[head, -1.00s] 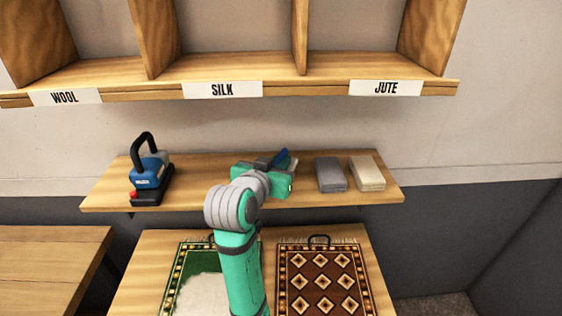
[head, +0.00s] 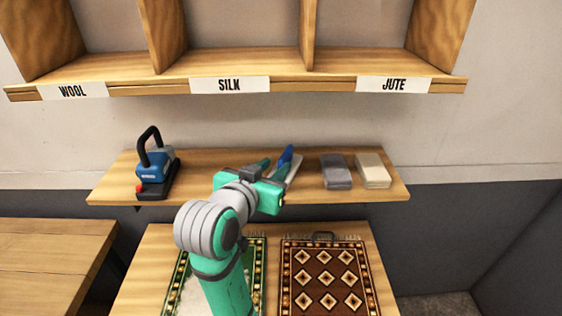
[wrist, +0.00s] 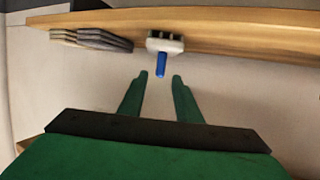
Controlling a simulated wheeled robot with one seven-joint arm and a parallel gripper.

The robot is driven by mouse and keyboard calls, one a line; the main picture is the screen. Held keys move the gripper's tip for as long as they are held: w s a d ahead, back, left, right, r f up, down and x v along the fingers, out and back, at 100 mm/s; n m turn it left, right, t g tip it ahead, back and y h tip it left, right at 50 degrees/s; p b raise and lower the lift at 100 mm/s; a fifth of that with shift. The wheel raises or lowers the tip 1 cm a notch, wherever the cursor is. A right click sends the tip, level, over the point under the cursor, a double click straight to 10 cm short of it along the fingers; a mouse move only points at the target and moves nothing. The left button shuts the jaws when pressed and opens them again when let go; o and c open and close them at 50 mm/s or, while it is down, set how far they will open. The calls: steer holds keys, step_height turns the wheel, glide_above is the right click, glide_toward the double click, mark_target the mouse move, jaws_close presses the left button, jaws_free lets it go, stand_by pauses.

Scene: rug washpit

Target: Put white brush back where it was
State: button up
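The white brush (head: 294,174) with its blue handle (head: 286,157) is on the wooden wall shelf, right of the middle, its handle sticking up. In the wrist view the brush's pale head (wrist: 165,43) is at the shelf and the blue handle (wrist: 161,66) points toward me. My gripper (head: 274,168) is at the shelf's front, just left of the brush in the head view. In the wrist view my gripper (wrist: 160,78) is open, its fingertips apart, with the handle's end between or just beyond them. Whether a finger touches the handle cannot be told.
A blue and black machine (head: 155,170) stands at the shelf's left. A grey stack (head: 337,171) and a beige stack (head: 372,170) sit right of the brush. Above is a rack (head: 320,75) labelled wool, silk, jute. Below, a green rug (head: 257,262) and a brown rug (head: 325,280) lie on a table.

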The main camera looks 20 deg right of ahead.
steer(key=v, duration=0.4)
steer(key=shift+d, duration=0.1)
steer(key=shift+w+f, duration=0.1)
steer(key=shift+w, duration=0.05)
